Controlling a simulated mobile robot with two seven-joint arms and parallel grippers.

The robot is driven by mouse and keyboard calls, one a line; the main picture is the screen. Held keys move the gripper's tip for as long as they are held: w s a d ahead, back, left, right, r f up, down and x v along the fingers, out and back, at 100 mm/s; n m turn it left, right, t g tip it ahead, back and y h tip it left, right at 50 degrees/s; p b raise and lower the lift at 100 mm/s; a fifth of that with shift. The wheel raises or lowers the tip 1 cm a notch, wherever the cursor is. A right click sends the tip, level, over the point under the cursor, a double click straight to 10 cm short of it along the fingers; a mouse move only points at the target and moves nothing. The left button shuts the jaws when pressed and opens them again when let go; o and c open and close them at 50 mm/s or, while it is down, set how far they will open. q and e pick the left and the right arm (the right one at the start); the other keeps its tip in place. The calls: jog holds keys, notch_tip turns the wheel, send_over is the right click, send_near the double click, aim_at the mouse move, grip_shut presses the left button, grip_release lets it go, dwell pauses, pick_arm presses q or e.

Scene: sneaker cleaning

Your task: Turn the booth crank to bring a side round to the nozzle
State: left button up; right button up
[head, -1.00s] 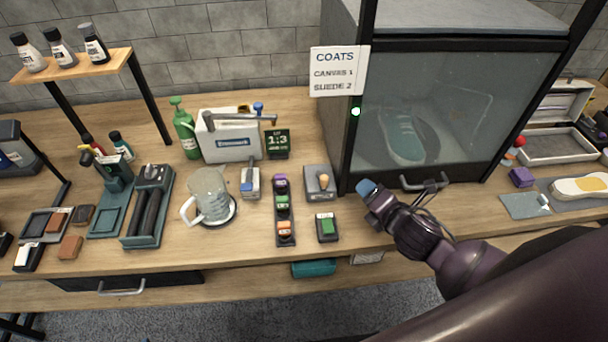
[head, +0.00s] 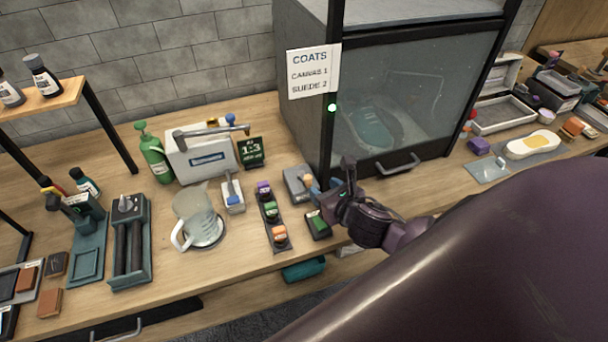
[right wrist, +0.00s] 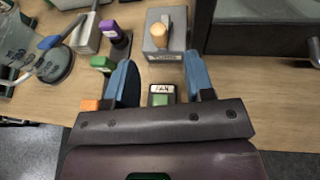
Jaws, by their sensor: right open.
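The booth (head: 418,85) has a glass front, a shut door and a green light on its frame. A teal sneaker (head: 370,128) shows dimly behind the glass; I cannot make out the nozzle. The crank (head: 296,178) is a grey box with a wooden knob, in front of the booth's left corner. In the right wrist view the crank's knob (right wrist: 160,29) stands just beyond the gap between my blue fingertips. My right gripper (head: 324,188) is open and empty beside the crank, with the knob not between its fingers. My left gripper is not in view.
A green fan button (head: 318,224) sits close below my right gripper. A rack of coloured switches (head: 271,212), a glass jug (head: 197,214) and a white machine (head: 203,155) stand to the left. The booth door handle (head: 398,165) sticks out at right.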

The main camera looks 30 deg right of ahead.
aim_at(309, 180)
jog(key=x, duration=1)
jog(key=shift+w+a, duration=0.1)
jog(key=shift+w, duration=0.15)
jog(key=shift+c, duration=0.4)
jog(key=c, duration=0.8)
jog(key=shift+a, duration=0.1)
grip_shut()
